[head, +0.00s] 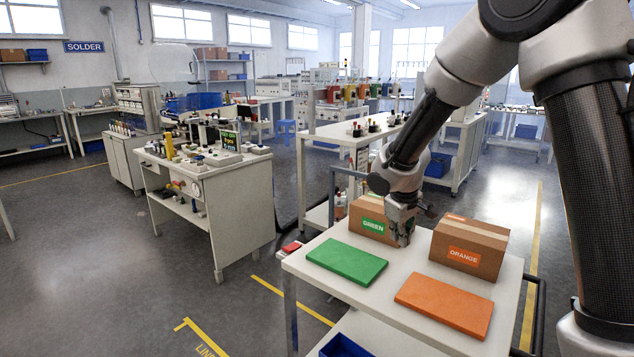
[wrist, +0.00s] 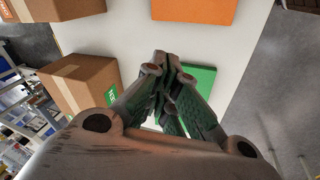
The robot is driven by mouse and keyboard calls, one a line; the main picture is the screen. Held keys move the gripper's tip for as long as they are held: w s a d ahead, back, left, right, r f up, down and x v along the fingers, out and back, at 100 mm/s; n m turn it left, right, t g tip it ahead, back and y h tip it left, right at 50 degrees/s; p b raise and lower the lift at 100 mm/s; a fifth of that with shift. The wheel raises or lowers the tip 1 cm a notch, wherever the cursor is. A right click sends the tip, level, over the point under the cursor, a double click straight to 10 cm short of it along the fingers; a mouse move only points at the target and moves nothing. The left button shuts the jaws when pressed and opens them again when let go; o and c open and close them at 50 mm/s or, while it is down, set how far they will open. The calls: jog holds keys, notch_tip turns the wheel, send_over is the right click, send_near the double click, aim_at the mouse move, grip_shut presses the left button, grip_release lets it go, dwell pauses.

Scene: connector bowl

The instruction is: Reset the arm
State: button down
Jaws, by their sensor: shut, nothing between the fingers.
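My gripper (head: 404,236) hangs from my arm over the white cart, between the two cardboard boxes and behind the mats in the head view. Its fingers are shut with nothing between them. In the wrist view the closed fingers (wrist: 165,62) point over the white top, with part of the green mat (wrist: 205,78) behind them. Whether the fingertips touch the top cannot be told.
The cart top (head: 385,293) bears a green mat (head: 347,261), an orange mat (head: 445,305), a GREEN box (head: 367,222) and an ORANGE box (head: 469,247). A small red thing (head: 291,247) lies at its left edge. A cluttered workbench (head: 205,190) stands left. Floor between is open.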

jog(key=s+d+r+m, duration=0.2)
jog(key=s+d+r, duration=0.2)
jog(key=s, duration=0.6)
jog(key=s+d+r+m+y, duration=0.1)
jog(key=s+d+r, duration=0.4)
jog(key=s, duration=0.5)
jog(key=s+d+r+m+t, duration=0.1)
jog(key=s+d+r+m, duration=0.3)
jog(key=s+r, duration=0.4)
jog(key=s+d, duration=0.1)
jog(key=s, duration=0.2)
jog(key=shift+d, duration=0.2)
